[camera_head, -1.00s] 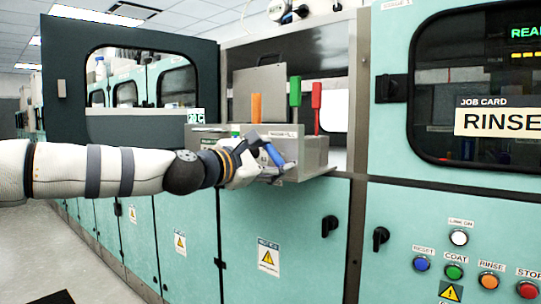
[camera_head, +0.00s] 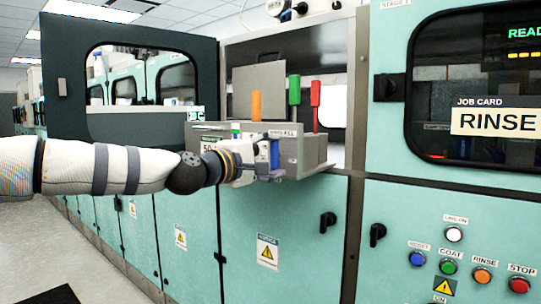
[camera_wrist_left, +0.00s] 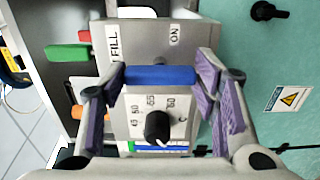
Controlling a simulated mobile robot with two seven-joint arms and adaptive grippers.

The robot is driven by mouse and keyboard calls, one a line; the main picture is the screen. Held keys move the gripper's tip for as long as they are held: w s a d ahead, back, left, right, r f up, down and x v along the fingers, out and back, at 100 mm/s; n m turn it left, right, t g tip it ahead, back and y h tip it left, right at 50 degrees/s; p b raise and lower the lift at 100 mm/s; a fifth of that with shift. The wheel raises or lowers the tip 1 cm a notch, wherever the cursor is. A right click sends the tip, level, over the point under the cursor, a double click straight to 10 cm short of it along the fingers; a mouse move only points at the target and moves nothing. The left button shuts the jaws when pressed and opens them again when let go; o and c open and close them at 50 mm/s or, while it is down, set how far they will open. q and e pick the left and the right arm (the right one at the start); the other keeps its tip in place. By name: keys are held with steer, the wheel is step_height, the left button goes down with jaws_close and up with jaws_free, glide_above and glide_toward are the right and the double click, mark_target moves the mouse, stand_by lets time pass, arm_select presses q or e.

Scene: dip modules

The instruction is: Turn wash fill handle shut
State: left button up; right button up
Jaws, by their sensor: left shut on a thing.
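The blue wash fill handle (camera_head: 274,153) is on the front of the grey tank unit (camera_head: 318,152). In the head view it stands about upright. In the left wrist view the blue handle (camera_wrist_left: 160,75) lies crosswise between my purple-padded fingers, just below the FILL and ON labels (camera_wrist_left: 174,36). My left gripper (camera_head: 266,168) is shut on the handle, and its fingers (camera_wrist_left: 163,78) show on both ends of it. The fingers partly hide the handle in the head view. My right gripper is in no view.
A black dial (camera_wrist_left: 158,126) is next to the handle. Orange (camera_head: 256,106), green (camera_head: 294,90) and red (camera_head: 316,94) upright levers rise behind the unit. An open dark door (camera_head: 205,90) stands at left. Teal cabinets carry black latches (camera_head: 328,222) and buttons (camera_head: 450,267).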

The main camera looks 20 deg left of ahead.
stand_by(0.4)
arm_select(q)
steer(key=o, duration=1.2)
steer(key=shift+a, duration=0.1)
steer(key=shift+c, duration=0.2)
steer(key=v, duration=1.2)
